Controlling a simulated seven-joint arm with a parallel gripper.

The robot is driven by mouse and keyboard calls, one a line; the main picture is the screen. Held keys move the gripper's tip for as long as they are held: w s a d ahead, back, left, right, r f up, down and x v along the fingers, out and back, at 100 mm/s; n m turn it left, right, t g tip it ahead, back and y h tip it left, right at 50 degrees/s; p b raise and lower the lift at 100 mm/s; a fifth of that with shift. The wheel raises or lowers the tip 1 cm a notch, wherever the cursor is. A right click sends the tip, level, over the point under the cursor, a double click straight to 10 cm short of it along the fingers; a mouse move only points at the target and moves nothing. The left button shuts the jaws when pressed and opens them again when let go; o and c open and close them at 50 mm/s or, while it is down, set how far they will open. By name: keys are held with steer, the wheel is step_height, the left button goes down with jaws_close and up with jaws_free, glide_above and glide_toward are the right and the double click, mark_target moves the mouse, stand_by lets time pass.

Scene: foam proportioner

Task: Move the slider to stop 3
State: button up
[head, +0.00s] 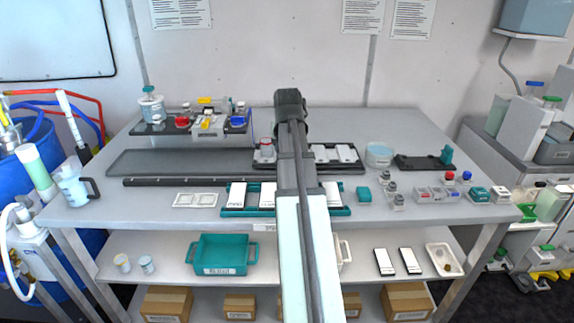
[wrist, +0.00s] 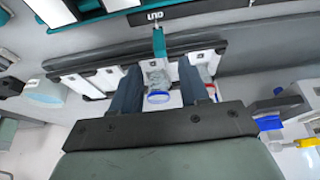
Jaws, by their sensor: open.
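A black carriage tray (head: 348,166) with white blocks on it sits at the middle of the table, partly hidden by my arm; it appears to be the slider. It also shows in the wrist view (wrist: 95,95). A teal bar (wrist: 158,42) sticks out from it toward a dark labelled strip (wrist: 180,12). My gripper (wrist: 158,68) is open over the tray, one finger on each side of a clear part with a blue ring (wrist: 158,97); contact cannot be told. The head view hides my fingertips. Stop 3's mark is not readable.
A dark rail (head: 190,182) runs left of the tray, with a dark flat bed (head: 175,162) behind it. A teal rack (head: 232,210) stands in front. A raised shelf with coloured fittings (head: 205,125) is at the back left. Small parts (head: 450,192) lie to the right.

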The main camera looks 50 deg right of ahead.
steer(key=shift+x, duration=4.4)
steer(key=shift+c, duration=0.3)
jaws_close()
